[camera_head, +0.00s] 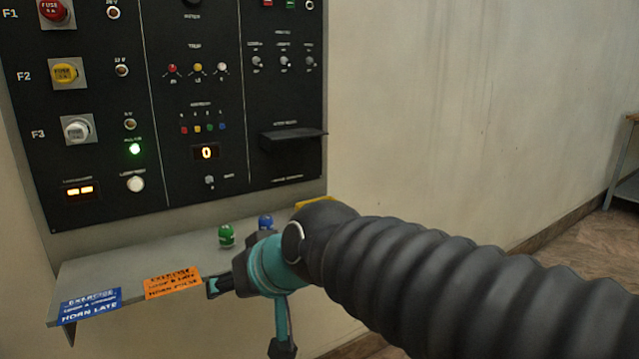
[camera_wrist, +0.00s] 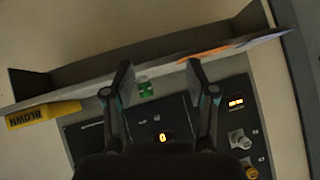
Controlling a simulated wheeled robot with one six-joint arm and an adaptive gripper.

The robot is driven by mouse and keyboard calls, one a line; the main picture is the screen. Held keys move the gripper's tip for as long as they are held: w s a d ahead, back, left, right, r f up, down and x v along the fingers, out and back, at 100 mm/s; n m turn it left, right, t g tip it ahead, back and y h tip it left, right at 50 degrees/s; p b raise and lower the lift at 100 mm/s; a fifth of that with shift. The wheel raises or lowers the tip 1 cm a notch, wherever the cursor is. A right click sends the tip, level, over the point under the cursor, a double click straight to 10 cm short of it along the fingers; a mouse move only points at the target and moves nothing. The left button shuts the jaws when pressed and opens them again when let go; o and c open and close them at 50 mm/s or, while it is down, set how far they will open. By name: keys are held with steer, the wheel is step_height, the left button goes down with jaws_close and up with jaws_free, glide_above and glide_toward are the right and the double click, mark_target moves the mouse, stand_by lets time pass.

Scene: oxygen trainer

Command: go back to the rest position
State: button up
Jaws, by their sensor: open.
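My gripper (camera_head: 247,318) is at the front edge of the shelf, below the black panel, with its fingers spread and nothing between them. In the wrist view my gripper (camera_wrist: 158,72) shows two parted fingers pointing toward the shelf. A green knob-like piece (camera_head: 226,236) stands on the shelf behind the gripper; it also shows in the wrist view (camera_wrist: 146,90), beyond the gap between the fingers. A blue piece (camera_head: 265,222) stands beside it, partly hidden by my wrist. My arm reaches in from the lower right and covers the shelf's right end.
The shelf (camera_head: 110,262) carries a blue label (camera_head: 90,306) and an orange label (camera_head: 172,282). The black panel (camera_head: 100,185) has fuses, lamps and a small ledge (camera_head: 292,138). A yellow "BLOWN" label (camera_wrist: 42,115) shows in the wrist view. Open floor lies right, near a table (camera_head: 627,185).

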steer(key=s+d+f+m+h, duration=0.2)
steer(key=s+d+f, duration=0.1)
steer(key=d, duration=0.6)
steer(key=s+d+f+m+h, duration=0.1)
steer(key=s+d+f+h, duration=0.2)
steer(key=d, duration=0.6)
steer(key=s+d+f+m+g+h, duration=0.1)
steer(key=s+d+f, duration=0.3)
steer(key=d, duration=0.5)
steer(key=shift+s+d+f+m+h, duration=0.2)
steer(key=shift+f+m+h, duration=0.55)
steer(key=shift+f, duration=0.55)
